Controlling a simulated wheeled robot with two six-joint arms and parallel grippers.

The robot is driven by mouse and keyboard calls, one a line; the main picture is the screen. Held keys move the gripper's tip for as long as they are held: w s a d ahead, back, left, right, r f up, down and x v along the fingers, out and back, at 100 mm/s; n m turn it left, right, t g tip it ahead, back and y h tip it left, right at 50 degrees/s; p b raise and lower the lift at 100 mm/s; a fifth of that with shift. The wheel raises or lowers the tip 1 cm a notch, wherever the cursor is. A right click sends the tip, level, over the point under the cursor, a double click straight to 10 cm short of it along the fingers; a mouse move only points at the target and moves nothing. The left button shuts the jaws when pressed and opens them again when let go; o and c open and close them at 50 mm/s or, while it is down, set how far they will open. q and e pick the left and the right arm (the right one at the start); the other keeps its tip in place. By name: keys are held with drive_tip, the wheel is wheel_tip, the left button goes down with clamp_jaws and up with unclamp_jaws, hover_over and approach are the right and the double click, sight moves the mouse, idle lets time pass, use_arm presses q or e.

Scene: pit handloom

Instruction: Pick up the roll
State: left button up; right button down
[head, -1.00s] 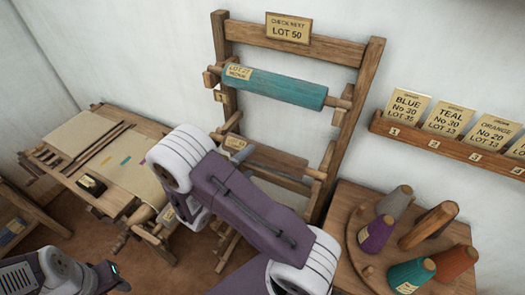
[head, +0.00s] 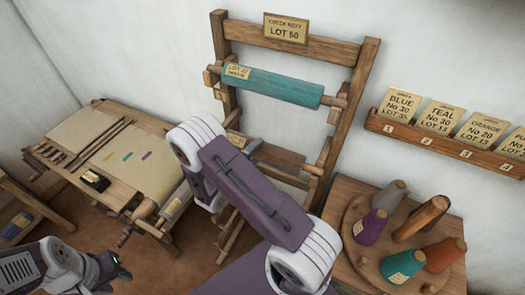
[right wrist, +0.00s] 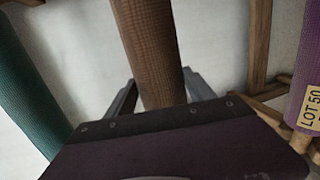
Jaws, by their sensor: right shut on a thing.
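A brown roll (right wrist: 147,45) stands between the fingers of my right gripper (right wrist: 160,92), which is shut on it. A teal roll (right wrist: 25,90) is to its left and a purple roll (right wrist: 308,75) with a LOT 50 tag is to its right. In the head view the teal roll (head: 280,88) lies on the upper pegs of a wooden rack (head: 348,90), and part of the brown roll (head: 282,158) shows below it.
A sign (head: 286,28) on the rack's top bar reads CHECK NEXT LOT 50. A loom (head: 130,170) stands left of the rack. A table (head: 345,190) with several thread cones is at right, under a card shelf (head: 440,145).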

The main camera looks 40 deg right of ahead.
sight(277, 151)
drive_tip(key=shift+r, duration=0.2)
drive_tip(key=shift+r, duration=0.25)
wheel_tip(277, 151, up, 3)
drive_tip(key=shift+d+r+b, duration=0.15)
drive_tip(key=shift+b, duration=0.75)
drive_tip(key=s+d+r, duration=0.1)
drive_tip(key=s, duration=0.1)
drive_tip(key=s+d+r+b, duration=0.1)
drive_tip(key=d, duration=0.1)
drive_tip(key=s+d+r+b, duration=0.1)
drive_tip(key=s+r, duration=0.1)
drive_tip(key=shift+s+d, duration=0.15)
drive_tip(key=shift+s, duration=0.2)
drive_tip(key=r+p, duration=0.1)
drive_tip(key=p, duration=0.3)
drive_tip(key=s+d+r+p, duration=0.1)
drive_tip(key=p, duration=0.3)
drive_tip(key=shift+r+p, duration=0.15)
drive_tip(key=shift+p, duration=0.2)
drive_tip(key=s+p, duration=0.1)
drive_tip(key=p, duration=0.1)
drive_tip(key=s+d+p, duration=0.1)
drive_tip(key=p, duration=0.1)
drive_tip(key=shift+d+r, duration=0.1)
drive_tip(key=shift+r, duration=0.25)
drive_tip(key=shift+s+d+p, duration=0.25)
drive_tip(key=shift+s+p, duration=0.05)
drive_tip(key=shift+p, duration=0.05)
drive_tip(key=shift+f, duration=0.1)
